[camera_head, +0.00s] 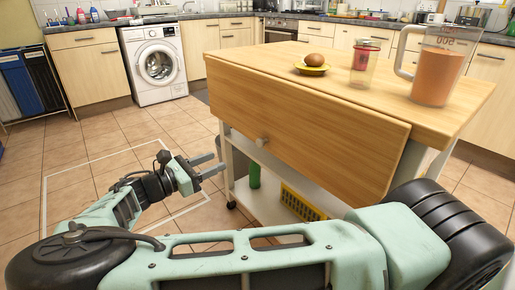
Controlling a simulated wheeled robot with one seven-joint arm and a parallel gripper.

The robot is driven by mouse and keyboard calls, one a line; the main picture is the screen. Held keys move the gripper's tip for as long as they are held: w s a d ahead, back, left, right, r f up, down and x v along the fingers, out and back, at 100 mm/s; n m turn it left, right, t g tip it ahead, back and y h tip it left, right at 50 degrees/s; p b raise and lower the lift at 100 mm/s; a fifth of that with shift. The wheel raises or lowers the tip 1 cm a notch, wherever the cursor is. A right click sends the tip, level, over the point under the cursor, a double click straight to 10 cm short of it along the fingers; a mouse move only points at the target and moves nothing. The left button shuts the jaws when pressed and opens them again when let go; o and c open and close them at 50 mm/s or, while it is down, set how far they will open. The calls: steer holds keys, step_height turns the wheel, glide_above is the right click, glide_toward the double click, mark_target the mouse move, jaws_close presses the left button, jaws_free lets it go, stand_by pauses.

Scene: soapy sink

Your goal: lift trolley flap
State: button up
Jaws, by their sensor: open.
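The trolley (395,83) has a light wooden top and stands right of centre. Its wooden flap (310,130) hangs down along the near side, with a small pale knob (262,142) near its lower edge. My gripper (214,166) is open and empty. It is to the left of the flap, near the trolley's left legs, with its fingers pointing right towards the trolley. It appears apart from the flap and the knob. My arm covers the lower right of the trolley.
On the trolley top are a measuring jug (436,75) with orange contents, a glass jar (364,65) and a yellow dish (312,70) with a brown round item. A yellow basket (301,204) and green bottle (254,174) are on the lower shelf. Tiled floor is free at left.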

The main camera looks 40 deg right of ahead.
mark_target(258, 143)
steer(key=d+b, duration=0.1)
steer(key=d, duration=0.4)
steer(key=d+b, duration=0.1)
steer(key=d, duration=0.4)
steer(key=d+b, duration=0.1)
steer(key=d, duration=0.5)
steer(key=shift+w, duration=0.25)
steer(key=shift+c, duration=0.4)
jaws_close()
